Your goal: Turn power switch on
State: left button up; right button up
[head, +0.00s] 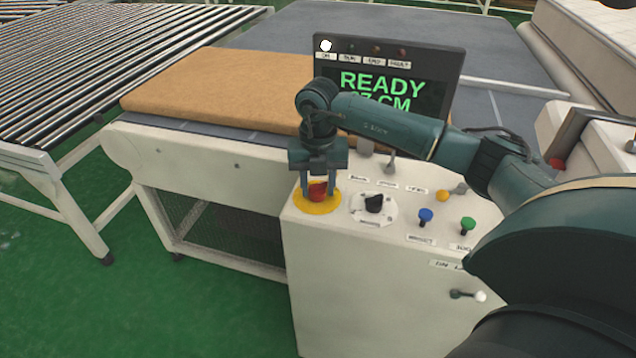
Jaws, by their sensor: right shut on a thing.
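My right gripper (317,190) points down at the left end of the white control console. Its fingers are shut on a red mushroom button (318,191) on a round yellow base (301,203). A black rotary knob (374,204) on a white round plate sits just right of the button. A small lever switch with a pale tip (467,295) is on the console's front face, below a label (447,263). I cannot tell which control is the power switch. The display (383,84) reads READY in green, and the leftmost lamp (326,45) above it glows white. My left gripper is not in view.
The console top also holds a blue button (425,216), a green button (467,224), a yellow button (443,196) and small levers (391,163). A tan mattress (215,85) lies behind on a grey bed. A roller conveyor (70,75) stands at left. My right arm covers the console's right side.

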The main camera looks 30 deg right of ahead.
aim_at(318, 184)
jog(key=o, duration=1)
jog(key=shift+c, duration=0.2)
jog(key=shift+r, duration=0.15)
notch_tip(318, 184, up, 13)
jog(key=b, duration=0.1)
